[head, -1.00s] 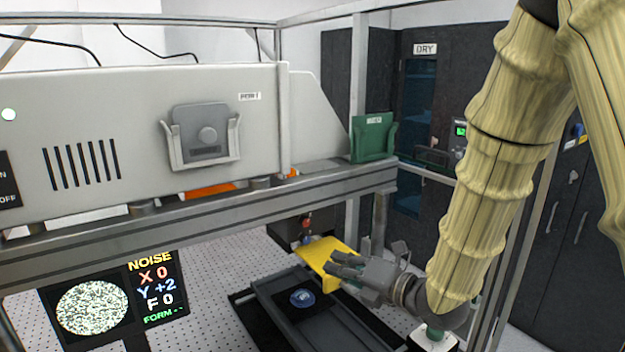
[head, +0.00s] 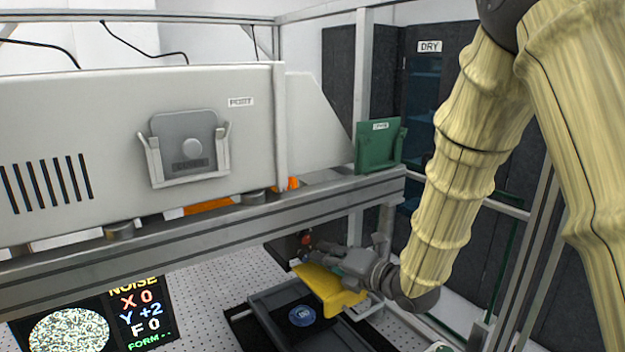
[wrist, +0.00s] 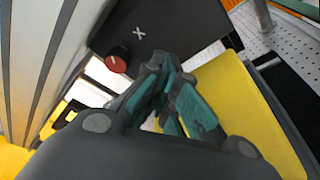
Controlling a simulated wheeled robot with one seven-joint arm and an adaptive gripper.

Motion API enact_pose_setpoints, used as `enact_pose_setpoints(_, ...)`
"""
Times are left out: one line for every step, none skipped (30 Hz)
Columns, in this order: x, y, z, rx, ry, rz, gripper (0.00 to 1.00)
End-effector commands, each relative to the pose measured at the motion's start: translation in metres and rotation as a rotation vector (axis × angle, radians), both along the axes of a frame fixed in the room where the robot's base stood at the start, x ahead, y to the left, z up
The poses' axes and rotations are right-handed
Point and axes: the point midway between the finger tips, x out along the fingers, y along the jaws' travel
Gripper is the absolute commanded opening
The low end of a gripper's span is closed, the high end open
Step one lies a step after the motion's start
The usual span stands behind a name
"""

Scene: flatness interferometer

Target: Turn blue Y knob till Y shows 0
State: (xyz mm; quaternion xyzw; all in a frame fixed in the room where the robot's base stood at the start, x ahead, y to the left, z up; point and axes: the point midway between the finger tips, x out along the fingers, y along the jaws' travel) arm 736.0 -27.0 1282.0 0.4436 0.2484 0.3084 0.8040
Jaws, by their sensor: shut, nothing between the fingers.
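The readout screen (head: 148,318) shows X 0, Y +2 and F 0 beside a noisy round picture (head: 70,332). A red knob (wrist: 117,60) stands on a dark panel (wrist: 150,28) marked X in the wrist view; it also shows small in the head view (head: 305,238). I cannot make out the blue Y knob in either view; my gripper may cover it. My gripper (head: 312,250) is shut and empty, close to the knob panel. In the wrist view its fingers (wrist: 170,80) lie right of the red knob, apart from it.
A yellow plate (head: 330,290) lies just below my gripper. Beneath is a dark tray (head: 265,297) with a round blue-marked piece (head: 302,315). The metal frame beam (head: 200,232) runs above. A green holder (head: 380,147) sits on the beam's right end.

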Motion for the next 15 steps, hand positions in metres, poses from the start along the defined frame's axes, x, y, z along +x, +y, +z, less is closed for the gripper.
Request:
enact_pose_setpoints(0.0031, 0.0019, -0.0023, 0.0, 0.0, 0.0, 0.0)
enact_pose_setpoints(0.0046, 0.0029, -0.0021, 0.0, 0.0, 0.0, 0.0)
enact_pose_setpoints(0.0064, 0.0041, -0.0015, -0.001, 0.0, 0.001, 0.0)
enact_pose_setpoints(0.0076, 0.0048, -0.0012, -0.001, 0.0, 0.001, 0.0)
enact_pose_setpoints(0.0082, 0.0052, -0.001, -0.001, 0.0, 0.001, 0.0)
enact_pose_setpoints(0.0086, 0.0056, -0.0008, -0.001, 0.0, 0.001, 0.0)
enact_pose_setpoints(0.0088, 0.0057, -0.0006, -0.001, 0.0, 0.001, 0.0)
enact_pose_setpoints(0.0088, 0.0059, -0.0005, -0.001, 0.0, 0.001, 0.0)
enact_pose_setpoints(0.0088, 0.0059, -0.0003, 0.0, 0.0, 0.001, 0.0)
enact_pose_setpoints(0.0088, 0.006, -0.0004, 0.0, 0.0, 0.001, 0.0)
enact_pose_setpoints(0.0088, 0.006, -0.0003, 0.0, 0.0, 0.001, 0.0)
enact_pose_setpoints(0.0088, 0.0062, -0.0003, 0.0, 0.0, 0.001, 0.0)
enact_pose_setpoints(0.0087, 0.0062, -0.0003, 0.0, 0.0, 0.001, 0.0)
enact_pose_setpoints(0.0087, 0.0062, -0.0004, 0.0, 0.0, 0.001, 0.0)
enact_pose_setpoints(0.0088, 0.0059, -0.0004, -0.001, 0.001, 0.0, 0.0)
